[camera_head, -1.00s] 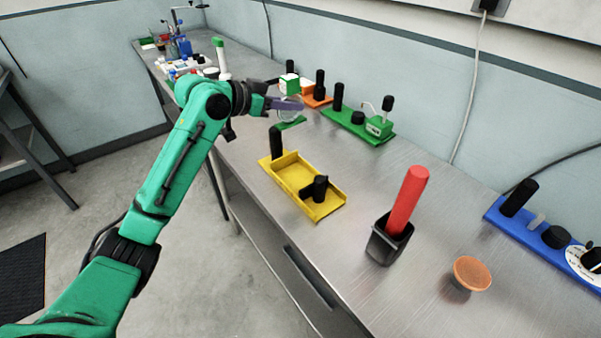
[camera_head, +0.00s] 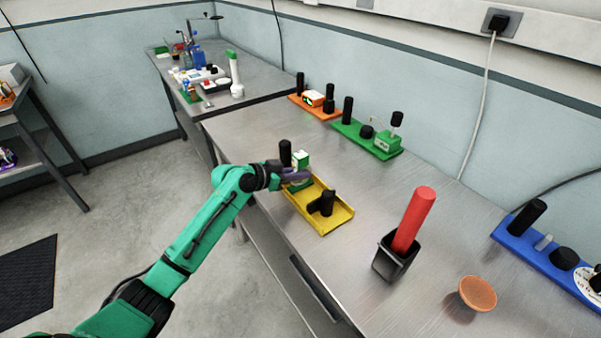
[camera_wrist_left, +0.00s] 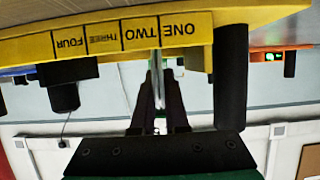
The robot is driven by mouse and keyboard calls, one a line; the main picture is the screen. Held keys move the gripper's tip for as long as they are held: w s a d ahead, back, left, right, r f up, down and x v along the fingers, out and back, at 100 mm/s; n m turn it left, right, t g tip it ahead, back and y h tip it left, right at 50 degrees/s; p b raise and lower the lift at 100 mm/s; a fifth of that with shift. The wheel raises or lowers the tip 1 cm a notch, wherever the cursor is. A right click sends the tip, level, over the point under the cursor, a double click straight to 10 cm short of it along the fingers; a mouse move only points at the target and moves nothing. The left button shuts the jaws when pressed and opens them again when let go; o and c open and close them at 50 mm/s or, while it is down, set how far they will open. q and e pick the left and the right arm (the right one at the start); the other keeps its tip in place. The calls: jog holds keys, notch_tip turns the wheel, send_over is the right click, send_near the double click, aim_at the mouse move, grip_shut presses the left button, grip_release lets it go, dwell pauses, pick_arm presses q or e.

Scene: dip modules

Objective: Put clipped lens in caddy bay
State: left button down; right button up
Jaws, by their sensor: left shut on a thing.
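My left gripper (camera_head: 296,175) is at the far end of the yellow caddy (camera_head: 338,222), beside its black post (camera_head: 285,153). It is shut on the clipped lens, whose green block (camera_head: 302,160) shows just above the fingers. The clear lens itself is mostly hidden here. In the left wrist view, the fingers (camera_wrist_left: 158,95) point at the caddy's wall, with a thin pale edge between them. That view is upside down and shows bay labels ONE, TWO, THREE and FOUR (camera_wrist_left: 120,37). I cannot tell whether the lens touches the caddy. My right gripper is not in view.
A black holder (camera_head: 392,262) with a red rod and an orange disc (camera_head: 477,293) stand to the right. Green (camera_head: 368,138), orange (camera_head: 315,104) and blue (camera_head: 545,255) modules line the back. A black part (camera_head: 322,203) stands in the caddy's near half.

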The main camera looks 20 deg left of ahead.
pick_arm(q)
jog(key=c, duration=0.9)
grip_release()
jog(key=shift+f, duration=0.1)
jog(key=shift+r+p, duration=0.3)
jog(key=shift+s+a, duration=0.25)
jog(key=b+v, duration=0.2)
jog(key=v, duration=0.9)
jog(key=shift+s+r+b, duration=0.1)
jog(key=shift+r+b, duration=0.05)
jog(key=shift+b, duration=0.15)
